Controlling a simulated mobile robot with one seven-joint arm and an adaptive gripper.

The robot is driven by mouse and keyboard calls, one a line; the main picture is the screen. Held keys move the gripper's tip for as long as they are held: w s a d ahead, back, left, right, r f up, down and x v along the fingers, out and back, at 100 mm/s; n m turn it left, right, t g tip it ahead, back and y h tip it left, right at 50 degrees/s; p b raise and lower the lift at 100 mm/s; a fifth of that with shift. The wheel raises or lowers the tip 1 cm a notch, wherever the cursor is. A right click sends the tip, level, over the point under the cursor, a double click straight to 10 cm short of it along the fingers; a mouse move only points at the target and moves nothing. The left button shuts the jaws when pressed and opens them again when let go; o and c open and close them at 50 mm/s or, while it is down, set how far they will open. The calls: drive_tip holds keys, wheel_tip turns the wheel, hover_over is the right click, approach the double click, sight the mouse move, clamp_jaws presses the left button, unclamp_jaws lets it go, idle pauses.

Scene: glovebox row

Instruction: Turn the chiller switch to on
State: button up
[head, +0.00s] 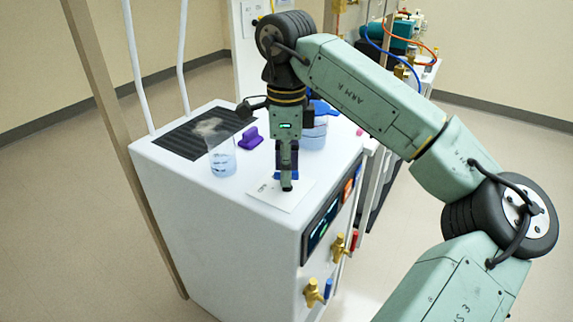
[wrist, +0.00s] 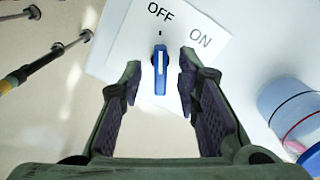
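The chiller switch is a small blue knob (wrist: 160,66) with a white stripe. It sits on a white plate (wrist: 125,45) marked OFF and ON, and the stripe points towards OFF. In the head view the plate (head: 272,196) lies on the top of the white chiller cabinet (head: 185,185). My gripper (wrist: 159,82) is open, with one finger on each side of the knob and a visible gap on both sides. In the head view my gripper (head: 287,184) points straight down over the plate and hides most of the knob.
A beaker (head: 222,160), a purple object (head: 250,138) and a blue-lidded tub (head: 313,138) stand on the cabinet top near a dark grille (head: 185,142). Brass valves (head: 313,293) stick out of the cabinet's front. White pipes (head: 137,70) rise at the back left.

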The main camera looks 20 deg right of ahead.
clamp_jaws()
idle(0.3)
drive_tip(key=shift+m, duration=0.3)
drive_tip(key=shift+m+b, duration=0.75)
drive_tip(key=shift+m, duration=1.85)
unclamp_jaws()
